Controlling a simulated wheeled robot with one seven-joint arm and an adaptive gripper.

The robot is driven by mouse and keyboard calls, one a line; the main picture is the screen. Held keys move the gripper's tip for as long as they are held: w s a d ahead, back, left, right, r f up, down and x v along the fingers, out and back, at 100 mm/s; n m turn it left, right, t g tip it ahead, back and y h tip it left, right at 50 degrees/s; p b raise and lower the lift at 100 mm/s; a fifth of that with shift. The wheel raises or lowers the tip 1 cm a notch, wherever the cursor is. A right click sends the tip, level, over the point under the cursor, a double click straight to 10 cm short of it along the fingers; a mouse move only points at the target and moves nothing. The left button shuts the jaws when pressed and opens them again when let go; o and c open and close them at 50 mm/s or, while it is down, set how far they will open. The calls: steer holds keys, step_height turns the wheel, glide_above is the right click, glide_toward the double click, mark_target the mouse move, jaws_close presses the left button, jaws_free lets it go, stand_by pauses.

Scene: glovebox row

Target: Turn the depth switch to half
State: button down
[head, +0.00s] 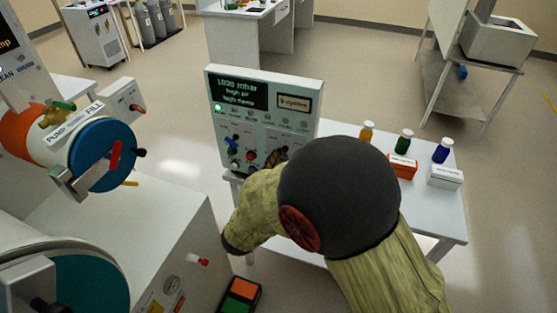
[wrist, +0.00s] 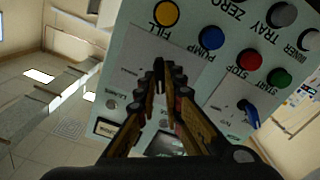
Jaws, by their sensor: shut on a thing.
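The control panel (head: 263,118) stands upright on the white table, with a dark display reading 1000 mbar at its top. My gripper (head: 277,157) is at the lower right of the panel face, partly hidden by my arm. In the wrist view, my gripper (wrist: 161,80) has its fingers close together at a pale plate on the panel. They are shut on a small dark handle, mostly hidden between the fingertips; I take it for the depth switch, but its label and position cannot be read.
A blue switch (wrist: 248,112) sits beside the gripper, near several coloured push buttons. Orange (head: 367,131), green (head: 404,142) and blue (head: 442,151) bottles stand on the table (head: 440,205) at right. The glovebox (head: 165,235) is close at left.

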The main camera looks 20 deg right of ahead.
steer(key=m+b, duration=0.1)
steer(key=m, duration=0.4)
steer(key=shift+d+m+b, duration=0.1)
steer(key=shift+m+b, duration=0.2)
steer(key=shift+b, duration=0.05)
steer(key=c, duration=1.9)
jaws_free()
steer(key=shift+s, duration=0.1)
steer(key=v, duration=1.2)
